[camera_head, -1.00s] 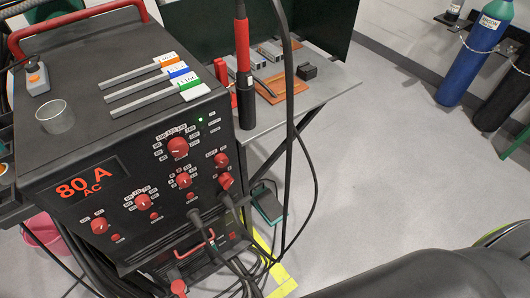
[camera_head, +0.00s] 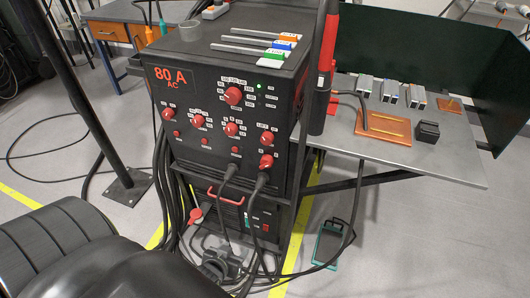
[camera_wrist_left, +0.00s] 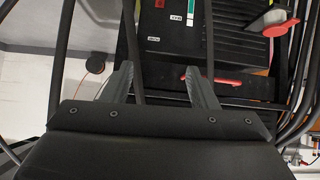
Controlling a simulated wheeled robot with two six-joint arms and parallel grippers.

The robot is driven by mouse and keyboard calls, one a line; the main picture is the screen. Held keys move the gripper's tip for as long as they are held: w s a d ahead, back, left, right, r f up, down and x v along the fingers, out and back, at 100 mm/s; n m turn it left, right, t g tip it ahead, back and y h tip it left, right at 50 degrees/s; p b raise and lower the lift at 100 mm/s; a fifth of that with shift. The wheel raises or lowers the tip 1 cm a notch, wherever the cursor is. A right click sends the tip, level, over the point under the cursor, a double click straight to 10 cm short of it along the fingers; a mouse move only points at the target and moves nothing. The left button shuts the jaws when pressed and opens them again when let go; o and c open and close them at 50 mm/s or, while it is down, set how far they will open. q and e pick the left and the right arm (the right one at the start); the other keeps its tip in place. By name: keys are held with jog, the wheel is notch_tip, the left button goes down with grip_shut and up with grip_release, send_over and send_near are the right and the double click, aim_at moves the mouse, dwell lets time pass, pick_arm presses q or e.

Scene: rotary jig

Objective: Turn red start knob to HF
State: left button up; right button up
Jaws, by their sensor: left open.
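The black welding machine shows 80 A AC on its display (camera_head: 170,77). Its front panel carries several red knobs: a large upper one (camera_head: 233,96), one at the left (camera_head: 167,114), and one at the lower right (camera_head: 266,161). My left gripper (camera_head: 222,262) is low in front of the machine's lower unit, well below the knobs. In the left wrist view its two fingers (camera_wrist_left: 160,82) are apart, with no knob between them. My right gripper is out of view.
A red handle (camera_head: 226,197) and hanging black cables (camera_head: 262,200) are near my left gripper. A grey side table (camera_head: 440,165) with blocks stands right. A dark pole (camera_head: 85,105) stands left. A torch (camera_head: 322,70) hangs before the machine's right edge.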

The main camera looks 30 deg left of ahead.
pick_arm(q)
jog(key=w+r+n+t+b, duration=0.1)
jog(key=w+r+t+b, duration=0.25)
jog(key=r, duration=0.95)
jog(key=n+t+y+b, duration=0.1)
jog(key=t+b, duration=0.1)
jog(key=t, duration=0.3)
send_near(266, 142)
jog(key=shift+g, duration=0.25)
jog(key=w, duration=0.2)
jog(key=w+a, duration=0.1)
jog(key=w, duration=0.2)
jog(key=w+p, duration=0.1)
jog(key=w, duration=0.2)
jog(key=shift+w+a+r, duration=0.2)
jog(key=shift+w+a, duration=0.05)
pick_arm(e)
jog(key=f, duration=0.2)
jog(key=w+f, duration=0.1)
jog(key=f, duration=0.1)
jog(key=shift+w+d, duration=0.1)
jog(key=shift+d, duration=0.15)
pick_arm(q)
jog(key=c, duration=1)
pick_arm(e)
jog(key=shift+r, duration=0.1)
